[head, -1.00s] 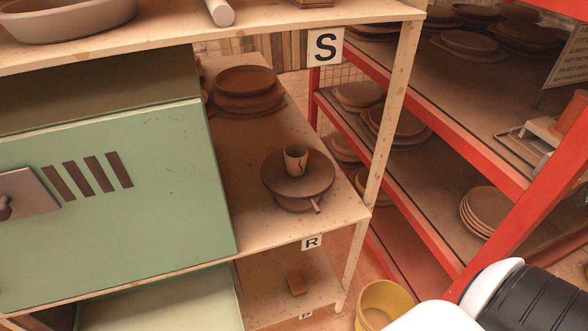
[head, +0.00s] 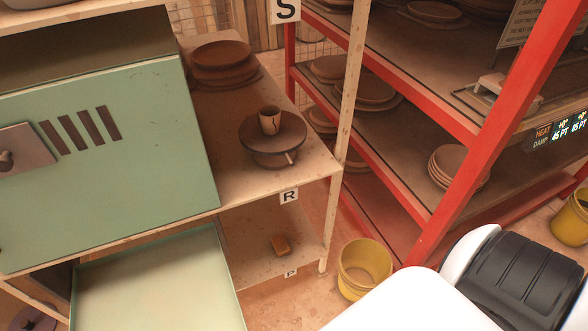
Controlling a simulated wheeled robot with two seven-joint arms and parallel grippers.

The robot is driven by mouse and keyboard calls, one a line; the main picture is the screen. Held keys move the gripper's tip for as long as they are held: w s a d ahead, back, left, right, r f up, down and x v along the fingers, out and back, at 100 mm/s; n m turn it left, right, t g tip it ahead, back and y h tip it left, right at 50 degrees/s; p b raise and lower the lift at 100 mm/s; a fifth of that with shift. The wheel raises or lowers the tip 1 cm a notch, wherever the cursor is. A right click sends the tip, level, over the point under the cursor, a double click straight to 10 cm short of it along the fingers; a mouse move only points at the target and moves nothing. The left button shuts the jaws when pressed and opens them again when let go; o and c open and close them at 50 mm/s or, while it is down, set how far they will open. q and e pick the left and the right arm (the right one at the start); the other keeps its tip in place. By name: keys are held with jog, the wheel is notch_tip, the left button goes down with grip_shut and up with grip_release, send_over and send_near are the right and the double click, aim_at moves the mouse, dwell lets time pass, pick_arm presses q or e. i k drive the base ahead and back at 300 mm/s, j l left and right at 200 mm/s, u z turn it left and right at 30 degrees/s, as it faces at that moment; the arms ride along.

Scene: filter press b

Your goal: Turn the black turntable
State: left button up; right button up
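The turntable (head: 261,141) stands on the wooden shelf beside the green cabinet, near the shelf's front right corner. It looks dark brown to black, with a round top on a narrower base. A small handle (head: 291,157) sticks out at its front right. A white and black part of my own arm fills the lower right. Neither gripper is in view.
A green cabinet (head: 110,170) stands left of the turntable. Stacked brown plates (head: 221,58) lie behind it. A wooden post (head: 350,85) and red rack (head: 470,200) with plates stand to the right. A yellow bucket (head: 364,268) is on the floor.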

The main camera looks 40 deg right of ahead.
aim_at(292, 134)
jog(key=k+z, duration=0.1)
jog(key=z, duration=0.8)
jog(key=k+z, duration=0.15)
jog(key=z, duration=0.3)
